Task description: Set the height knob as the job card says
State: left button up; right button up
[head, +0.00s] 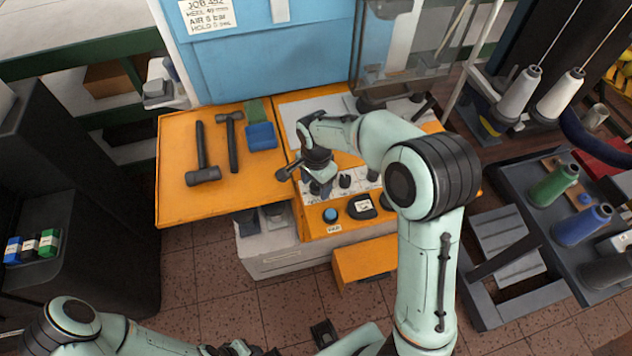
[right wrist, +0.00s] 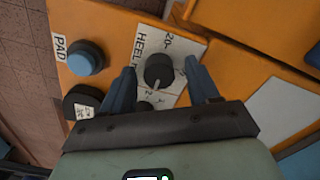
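The job card (head: 208,14) is on the blue machine panel at the top; it reads "HEEL", "AIR" and "HOLD" lines, with small, partly blurred figures. In the right wrist view, the black knob (right wrist: 159,70) beside the "HEEL" scale has a pale pointer aimed toward the lower edge of the picture. My right gripper (right wrist: 158,65) is open, one finger on each side of this knob; I cannot tell whether they touch it. In the head view my right gripper (head: 318,166) is over the control panel and hides this knob. My left arm is low at the left, its fingers unclear.
A blue "PAD" button (head: 330,214) and a black knob with a white label (head: 362,207) are in front of the scale. Another dark knob (right wrist: 144,107) is near the gripper.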

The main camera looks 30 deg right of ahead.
aim_at(316, 185)
pick_arm(q)
jog(key=shift+w+r+p, duration=0.3)
jog(key=shift+r+p, duration=0.1)
jog(key=shift+r, duration=0.1)
jog(key=shift+w+r+p, duration=0.25)
jog(key=shift+r+p, duration=0.1)
jog(key=shift+r, duration=0.1)
pick_arm(e)
notch_tip(316, 185, up, 13)
jog(key=shift+r, duration=0.2)
